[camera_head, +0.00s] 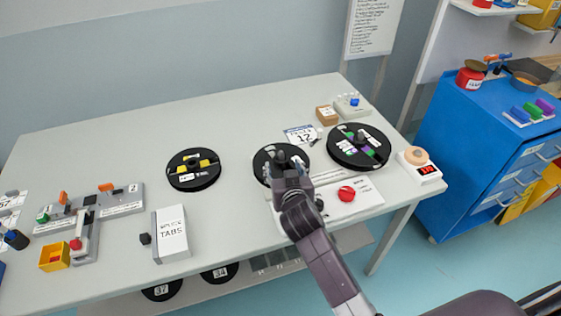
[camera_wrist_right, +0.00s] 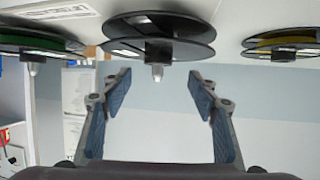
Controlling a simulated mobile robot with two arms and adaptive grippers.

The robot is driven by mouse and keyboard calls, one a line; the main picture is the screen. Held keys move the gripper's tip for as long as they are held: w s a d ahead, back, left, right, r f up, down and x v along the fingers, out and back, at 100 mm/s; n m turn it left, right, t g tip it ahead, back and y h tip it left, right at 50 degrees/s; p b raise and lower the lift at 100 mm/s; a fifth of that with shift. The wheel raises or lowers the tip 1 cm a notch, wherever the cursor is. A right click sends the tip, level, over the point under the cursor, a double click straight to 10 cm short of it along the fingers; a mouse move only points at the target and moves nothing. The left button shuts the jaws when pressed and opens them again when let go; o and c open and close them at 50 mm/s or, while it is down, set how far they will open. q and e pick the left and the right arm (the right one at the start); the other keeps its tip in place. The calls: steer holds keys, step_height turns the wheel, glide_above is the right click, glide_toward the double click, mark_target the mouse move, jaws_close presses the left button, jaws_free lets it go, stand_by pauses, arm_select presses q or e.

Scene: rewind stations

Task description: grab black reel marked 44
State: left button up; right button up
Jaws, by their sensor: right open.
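A black reel (camera_head: 262,160) lies in the middle of the table, partly hidden by my right gripper (camera_head: 285,170). It also shows in the right wrist view (camera_wrist_right: 190,28), its hub ending in a metal tip between and just beyond my open, empty right fingers (camera_wrist_right: 160,88). A black reel with yellow inside (camera_head: 193,183) lies to the left, and a larger-looking one with green inside (camera_head: 358,160) to the right. Two black reels marked 37 (camera_head: 162,291) and 34 (camera_head: 220,272) are on the lower shelf. I cannot read a 44 on any reel. My left gripper is not in view.
A white box labelled TABS (camera_head: 172,233) and a grey fixture (camera_head: 118,200) stand on the table's left. A panel with a red knob (camera_head: 346,194) and a red-digit display (camera_head: 428,170) are near the right gripper. A blue cabinet (camera_head: 450,150) stands right of the table (camera_head: 120,130).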

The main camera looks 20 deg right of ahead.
mark_target(282, 159)
steer(key=shift+w+d+f, duration=0.15)
steer(key=shift+w+d, duration=0.1)
steer(key=shift+w, duration=0.35)
steer(key=p+x, duration=0.1)
steer(key=x, duration=0.2)
steer(key=shift+f, duration=0.25)
steer(key=shift+w+d+f, duration=0.1)
steer(key=shift+w+f, duration=0.1)
steer(key=shift+w, duration=0.25)
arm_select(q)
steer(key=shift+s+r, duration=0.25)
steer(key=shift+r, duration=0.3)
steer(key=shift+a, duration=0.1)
arm_select(e)
steer(key=c, duration=1.3)
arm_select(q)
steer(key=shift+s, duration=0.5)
arm_select(e)
steer(key=shift+c, duration=0.7)
steer(key=shift+r, duration=0.15)
